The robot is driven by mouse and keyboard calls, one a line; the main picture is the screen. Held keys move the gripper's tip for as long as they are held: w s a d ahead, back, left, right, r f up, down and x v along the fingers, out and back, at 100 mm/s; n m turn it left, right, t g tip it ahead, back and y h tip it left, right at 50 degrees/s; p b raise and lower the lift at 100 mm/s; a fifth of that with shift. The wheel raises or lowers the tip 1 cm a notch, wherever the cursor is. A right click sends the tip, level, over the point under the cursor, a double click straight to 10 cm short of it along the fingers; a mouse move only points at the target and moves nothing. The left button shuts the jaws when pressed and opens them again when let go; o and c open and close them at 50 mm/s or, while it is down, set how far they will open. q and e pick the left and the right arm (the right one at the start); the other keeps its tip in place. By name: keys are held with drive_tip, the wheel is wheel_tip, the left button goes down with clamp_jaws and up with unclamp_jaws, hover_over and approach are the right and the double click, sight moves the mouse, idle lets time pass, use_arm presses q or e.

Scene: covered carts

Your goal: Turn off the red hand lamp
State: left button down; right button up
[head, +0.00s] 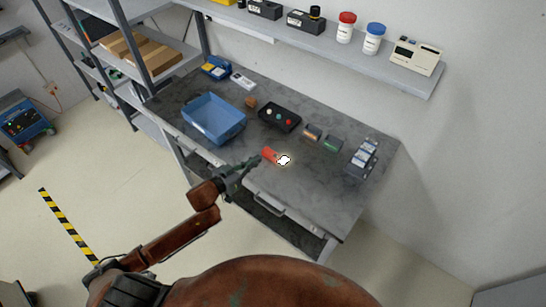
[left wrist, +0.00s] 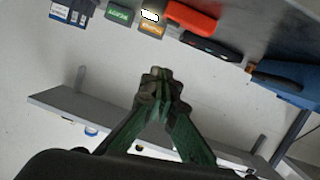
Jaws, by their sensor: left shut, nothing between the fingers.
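The red hand lamp (head: 269,155) lies on the grey workbench (head: 240,165) near its front edge. Its right end glows white, so it is lit. In the left wrist view the lamp (left wrist: 192,19) shows at the top, with the bright end at its left. My left gripper (head: 256,161) is at the lamp's left end in the head view, shut and empty; I cannot tell whether it touches. Its closed green fingers (left wrist: 158,78) also show in the left wrist view, apart from the lamp in the picture. The lamp's switch is too small to make out. My right gripper is not in view.
Small orange (head: 312,132) and green (head: 333,143) boxes and a dark rack (head: 363,157) stand to the right. The bench's front right is clear.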

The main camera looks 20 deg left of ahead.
use_arm(q)
hover_over(276, 156)
drive_tip(key=s+a, duration=0.1)
drive_tip(key=s, duration=0.1)
wheel_tip(276, 156, down, 2)
wheel_tip(276, 156, down, 3)
drive_tip(key=shift+d+r, duration=0.1)
drive_tip(key=shift+f, duration=0.85)
drive_tip(key=shift+d, duration=0.15)
